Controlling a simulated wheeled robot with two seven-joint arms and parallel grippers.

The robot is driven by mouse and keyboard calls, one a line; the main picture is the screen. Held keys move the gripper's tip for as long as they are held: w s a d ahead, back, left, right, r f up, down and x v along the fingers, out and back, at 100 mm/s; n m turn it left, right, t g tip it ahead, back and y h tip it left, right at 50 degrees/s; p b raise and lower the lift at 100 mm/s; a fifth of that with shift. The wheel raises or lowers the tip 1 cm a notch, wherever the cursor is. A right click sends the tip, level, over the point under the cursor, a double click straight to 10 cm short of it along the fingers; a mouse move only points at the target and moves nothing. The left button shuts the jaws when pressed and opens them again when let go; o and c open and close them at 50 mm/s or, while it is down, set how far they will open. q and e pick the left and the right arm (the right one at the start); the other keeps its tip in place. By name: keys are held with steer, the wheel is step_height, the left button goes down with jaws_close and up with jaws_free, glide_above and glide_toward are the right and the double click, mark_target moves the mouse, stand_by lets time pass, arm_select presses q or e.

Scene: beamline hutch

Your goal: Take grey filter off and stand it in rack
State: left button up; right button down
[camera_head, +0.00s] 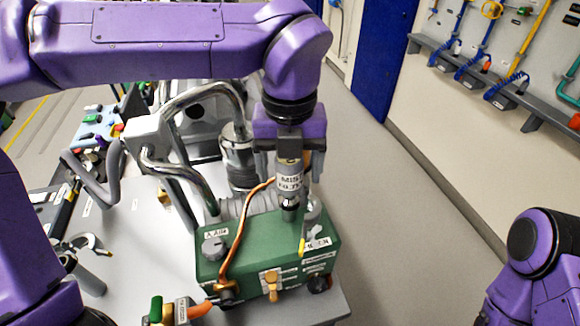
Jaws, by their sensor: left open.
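The grey filter (289,184), a short upright cylinder with a white label reading "MIST" on its upper line, stands on top of the green pump box (262,240). My left gripper (292,168) points down over it from above. Its fingers are open, one on each side of the filter's upper part; I cannot tell whether they touch it. The filter's top is hidden by the gripper. My right arm shows at the lower right, but its gripper is out of the picture. I cannot make out for certain which thing is the filter rack.
A copper tube (241,230) curves over the box beside the filter. Bent steel pipes (193,187) and a metal cylinder (239,158) stand close behind. The white tabletop (130,240) has bare room left of the box.

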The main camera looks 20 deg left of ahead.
arm_select(q)
steer(key=shift+f, duration=0.6)
steer(key=shift+s+f, duration=0.15)
steer(key=shift+f, duration=0.05)
steer(key=c, duration=1.2)
step_height(320, 180, up, 2)
steer(key=shift+r, duration=0.25)
steer(key=s+a+r+b, duration=0.1)
steer(key=s+r, duration=0.2)
steer(key=s, duration=0.1)
steer(key=s+a+r+b, duration=0.1)
steer(key=s+a+r, duration=0.1)
steer(key=s+r, duration=0.2)
steer(key=s+a+r+b, duration=0.1)
steer(key=s+r, duration=0.2)
steer(key=s, duration=0.2)
steer(key=shift+s+a+r, duration=0.15)
steer(key=shift+r, duration=0.15)
